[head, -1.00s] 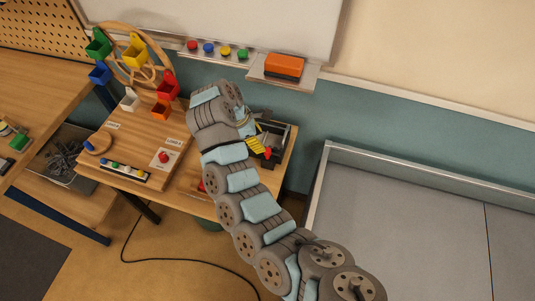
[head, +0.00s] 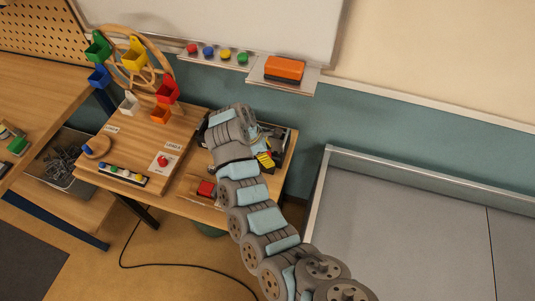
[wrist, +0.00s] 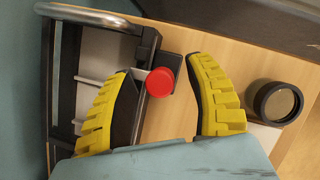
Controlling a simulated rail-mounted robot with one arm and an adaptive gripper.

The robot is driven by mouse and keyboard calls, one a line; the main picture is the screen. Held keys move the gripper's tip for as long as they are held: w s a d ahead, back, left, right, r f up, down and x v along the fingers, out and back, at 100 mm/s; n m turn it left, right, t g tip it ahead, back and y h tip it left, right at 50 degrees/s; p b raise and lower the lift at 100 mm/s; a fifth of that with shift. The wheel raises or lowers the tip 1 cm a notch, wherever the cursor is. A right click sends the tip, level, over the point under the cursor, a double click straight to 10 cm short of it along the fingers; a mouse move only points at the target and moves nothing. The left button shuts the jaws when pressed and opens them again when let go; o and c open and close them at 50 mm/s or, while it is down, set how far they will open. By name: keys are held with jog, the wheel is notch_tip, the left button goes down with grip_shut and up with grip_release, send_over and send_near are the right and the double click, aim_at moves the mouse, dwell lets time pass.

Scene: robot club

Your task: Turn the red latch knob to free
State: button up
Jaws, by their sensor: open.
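In the wrist view a round red knob (wrist: 160,82) sits on a grey bracket at the edge of a dark open-topped box (wrist: 63,90). My gripper (wrist: 163,62) is open, its yellow-ridged fingers on either side of the knob. The knob is nearer the left finger; whether it touches cannot be told. In the head view my gripper (head: 265,159) is beside the dark box (head: 283,136) at the right end of the table, and my arm hides much of it.
A wooden wheel with coloured bins (head: 135,58) stands left on the table. Another red knob or button (head: 163,160) sits on a white plate on its base. A dark ring-shaped part (wrist: 277,103) is right of my fingers.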

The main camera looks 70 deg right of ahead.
grip_shut()
jog(key=shift+f+b, duration=0.25)
jog(key=shift+b, duration=0.9)
jog(key=shift+f+n+b, duration=0.15)
jog(key=shift+n+b, duration=0.45)
jog(key=shift+b, duration=0.55)
jog(key=n+b, duration=0.1)
jog(key=b, duration=0.1)
jog(key=shift+t+h+b, duration=0.3)
jog(key=shift+t+b, duration=0.05)
jog(key=shift+t, duration=0.05)
jog(key=shift+r+n+t+b, duration=0.25)
jog(key=shift+n+b, duration=0.4)
jog(key=shift+n, duration=0.35)
jog(key=shift+a+f+n+t+h+b, duration=0.1)
jog(key=shift+n+t+h+b, duration=0.25)
jog(key=shift+n, duration=0.45)
jog(key=n+t+b, duration=0.1)
jog(key=n, duration=0.3)
jog(key=shift+h, duration=0.25)
jog(key=shift+n+t, duration=0.3)
jog(key=shift+n, duration=0.1)
